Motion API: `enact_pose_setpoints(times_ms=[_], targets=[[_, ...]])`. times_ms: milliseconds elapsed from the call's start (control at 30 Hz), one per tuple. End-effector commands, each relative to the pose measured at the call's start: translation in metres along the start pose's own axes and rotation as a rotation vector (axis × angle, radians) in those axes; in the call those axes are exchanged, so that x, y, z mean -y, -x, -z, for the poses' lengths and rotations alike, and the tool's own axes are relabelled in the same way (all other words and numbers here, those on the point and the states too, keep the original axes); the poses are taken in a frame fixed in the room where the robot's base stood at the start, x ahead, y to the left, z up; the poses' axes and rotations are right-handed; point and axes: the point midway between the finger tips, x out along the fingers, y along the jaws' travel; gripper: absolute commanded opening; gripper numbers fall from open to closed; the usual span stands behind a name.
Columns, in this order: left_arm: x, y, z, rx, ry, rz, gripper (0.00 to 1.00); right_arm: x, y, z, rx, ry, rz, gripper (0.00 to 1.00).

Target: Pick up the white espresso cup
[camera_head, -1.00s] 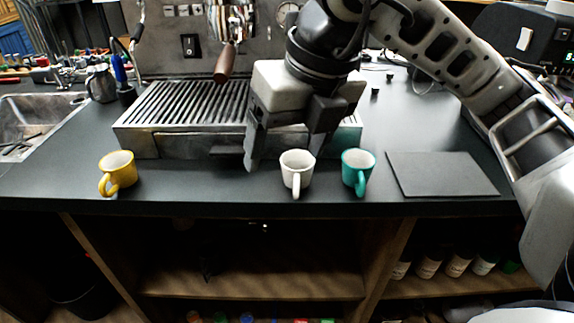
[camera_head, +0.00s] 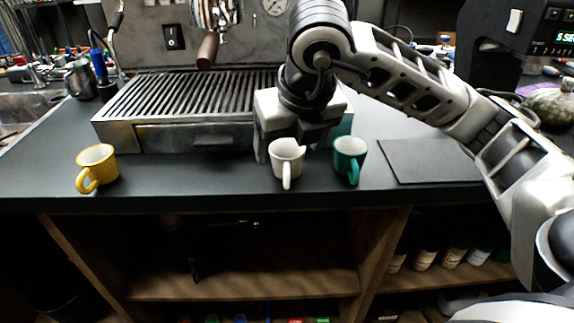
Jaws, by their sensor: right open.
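The white espresso cup (camera_head: 287,160) stands upright on the dark counter near its front edge, handle toward me. My right gripper (camera_head: 284,146) is open and low, right behind the cup. One finger shows just left of the cup; the cup partly hides the fingertips, and I cannot tell whether they touch it. The left gripper is not in view.
A teal cup (camera_head: 348,160) stands close to the right of the white cup. A yellow cup (camera_head: 97,168) stands far left. A dark flat mat (camera_head: 425,160) lies at right. The espresso machine's drip tray (camera_head: 170,105) is behind. The counter between yellow and white cups is clear.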

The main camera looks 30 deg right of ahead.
Motion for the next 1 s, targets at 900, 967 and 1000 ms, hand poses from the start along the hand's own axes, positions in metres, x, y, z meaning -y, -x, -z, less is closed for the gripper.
enact_pose_setpoints(times_ms=[900,967,1000], targets=[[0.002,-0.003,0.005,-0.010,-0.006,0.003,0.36,0.004,-0.042,0.001,0.000,0.001,0.000,0.27],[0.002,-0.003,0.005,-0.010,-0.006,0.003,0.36,0.004,-0.042,0.001,0.000,0.001,0.000,0.27],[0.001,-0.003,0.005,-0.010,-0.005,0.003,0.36,0.004,-0.042,0.001,0.000,0.001,0.000,0.27]])
